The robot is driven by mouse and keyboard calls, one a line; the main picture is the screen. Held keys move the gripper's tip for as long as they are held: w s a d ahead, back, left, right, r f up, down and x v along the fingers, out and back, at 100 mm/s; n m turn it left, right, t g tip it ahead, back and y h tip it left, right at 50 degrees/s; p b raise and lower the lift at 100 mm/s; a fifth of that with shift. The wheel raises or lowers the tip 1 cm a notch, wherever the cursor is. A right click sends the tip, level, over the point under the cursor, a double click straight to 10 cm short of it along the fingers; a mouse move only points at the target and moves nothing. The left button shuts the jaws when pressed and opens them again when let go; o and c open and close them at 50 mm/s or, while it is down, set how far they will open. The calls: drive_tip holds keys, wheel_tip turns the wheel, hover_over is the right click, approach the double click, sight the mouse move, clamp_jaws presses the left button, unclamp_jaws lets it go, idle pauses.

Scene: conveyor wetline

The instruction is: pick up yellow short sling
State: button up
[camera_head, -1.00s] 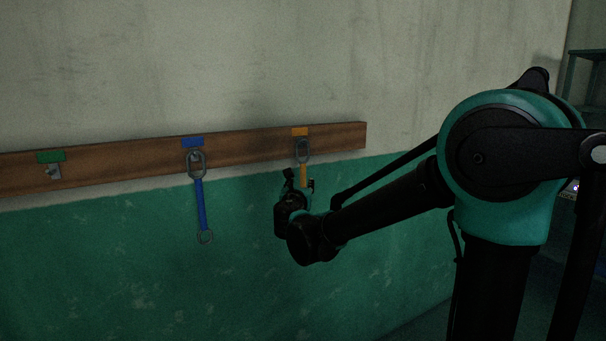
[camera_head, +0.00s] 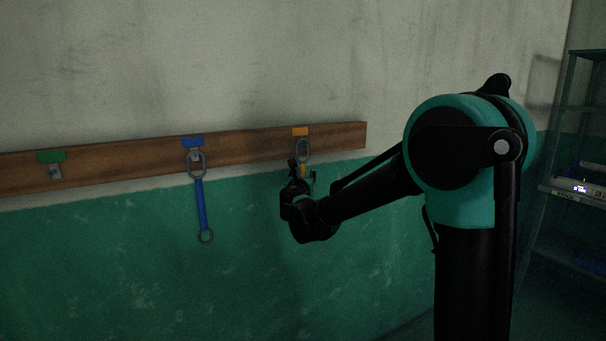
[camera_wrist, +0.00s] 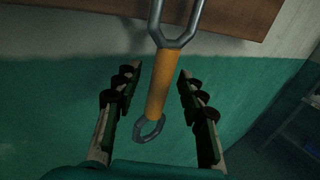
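The yellow short sling (camera_wrist: 162,84) hangs against the wall, with a large grey link at its top and a small grey ring at its lower end. In the head view its link (camera_head: 303,150) hangs under the orange tag, and its lower part is hidden behind my gripper. My gripper (camera_head: 304,172) is at the sling. In the wrist view my gripper (camera_wrist: 156,84) is open, with one finger on each side of the yellow strap. Gaps show between the strap and both fingers.
A wooden rail (camera_head: 245,147) runs along the wall. A blue sling (camera_head: 201,205) hangs at its middle, left of my gripper. The hook under the green tag (camera_head: 51,156) is bare. A metal shelf (camera_head: 570,190) stands at the right.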

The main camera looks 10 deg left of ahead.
clamp_jaws()
drive_tip(key=shift+r, duration=0.1)
